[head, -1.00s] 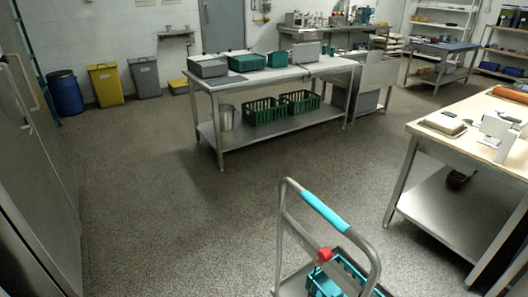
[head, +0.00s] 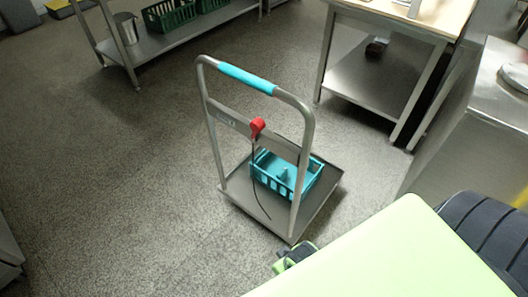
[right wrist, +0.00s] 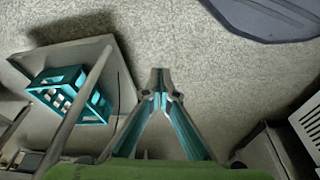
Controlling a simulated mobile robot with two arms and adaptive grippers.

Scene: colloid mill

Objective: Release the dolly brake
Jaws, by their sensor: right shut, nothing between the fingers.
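The grey dolly (head: 237,208) stands on the speckled floor in the head view. Its upright tubular handle has a light-blue grip (head: 247,79). A red brake lever (head: 257,127) sits on the handle's crossbar, with a thin black cable hanging from it. A teal crate (head: 287,180) rests on the dolly's platform; it also shows in the right wrist view (right wrist: 68,95). My right gripper (right wrist: 161,74) is shut and empty in the right wrist view, above bare floor and beside the dolly. The lever cannot be made out there. My left gripper is not in view.
A steel table with a lower shelf (head: 385,85) stands behind and right of the dolly. A steel cabinet (head: 470,130) is at the right. Another table's lower shelf (head: 180,45) carries green crates and a bucket. The floor left of the dolly is clear.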

